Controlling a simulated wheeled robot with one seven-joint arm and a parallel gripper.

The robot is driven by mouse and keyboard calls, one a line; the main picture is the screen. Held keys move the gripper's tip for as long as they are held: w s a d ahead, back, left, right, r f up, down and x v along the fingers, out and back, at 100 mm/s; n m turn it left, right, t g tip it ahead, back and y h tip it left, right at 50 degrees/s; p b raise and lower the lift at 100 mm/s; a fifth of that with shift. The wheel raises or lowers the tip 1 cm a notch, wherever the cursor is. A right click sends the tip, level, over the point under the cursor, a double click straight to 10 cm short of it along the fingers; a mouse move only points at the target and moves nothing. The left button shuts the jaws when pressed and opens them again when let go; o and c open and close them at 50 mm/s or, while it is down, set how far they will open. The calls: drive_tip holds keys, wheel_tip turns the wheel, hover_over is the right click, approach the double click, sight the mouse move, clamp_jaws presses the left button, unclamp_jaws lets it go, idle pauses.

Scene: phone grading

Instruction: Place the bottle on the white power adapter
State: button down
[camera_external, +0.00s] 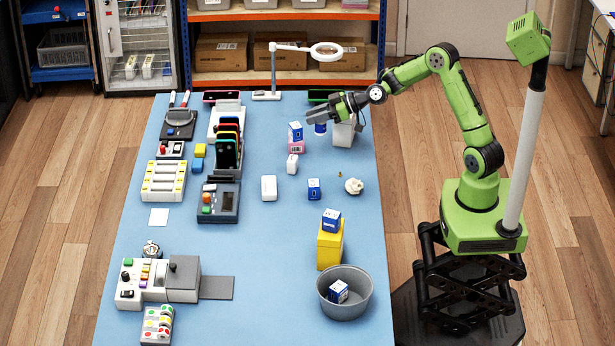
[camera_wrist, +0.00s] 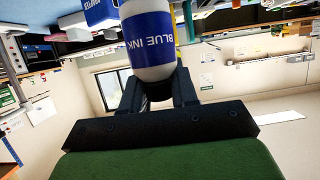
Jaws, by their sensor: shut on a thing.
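My gripper (camera_external: 340,106) is at the far right part of the blue table, shut on a bottle. In the wrist view the bottle (camera_wrist: 152,50) is white with a blue "BLUE INK" label and sits between the two dark fingers. In the external view only a small blue part of the bottle (camera_external: 320,127) shows under the gripper. A flat white block (camera_external: 269,188), which looks like the power adapter, lies mid-table. A smaller white block (camera_external: 292,164) stands just beyond it; I cannot tell for certain which is the adapter. The bottle is apart from both.
A blue-and-white box (camera_external: 295,131) stands on a pink item close left of the bottle. A pale block (camera_external: 342,136) stands beneath my gripper. Another blue box (camera_external: 314,189) and a white crumpled piece (camera_external: 354,186) are nearby. A grey tub (camera_external: 328,303) stands near the front.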

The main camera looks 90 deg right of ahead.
drive_tip(key=w+a+r+n+y+p, duration=0.15)
drive_tip(key=w+a+n+y, duration=0.25)
drive_tip(key=w+a, duration=0.6)
drive_tip(key=n+g+y, duration=0.2)
drive_tip(key=y, duration=0.1)
hover_over(264, 186)
wheel_tip(264, 186, down, 9)
drive_tip(key=shift+a+r+b, duration=0.1)
drive_tip(key=shift+r+b, duration=0.1)
drive_tip(key=shift+b, duration=0.7)
drive_tip(key=shift+f, duration=0.25)
drive_tip(key=shift+f, duration=0.1)
drive_tip(key=shift+f, duration=0.1)
drive_tip(key=c, duration=0.9)
unclamp_jaws()
drive_tip(key=shift+o, duration=0.2)
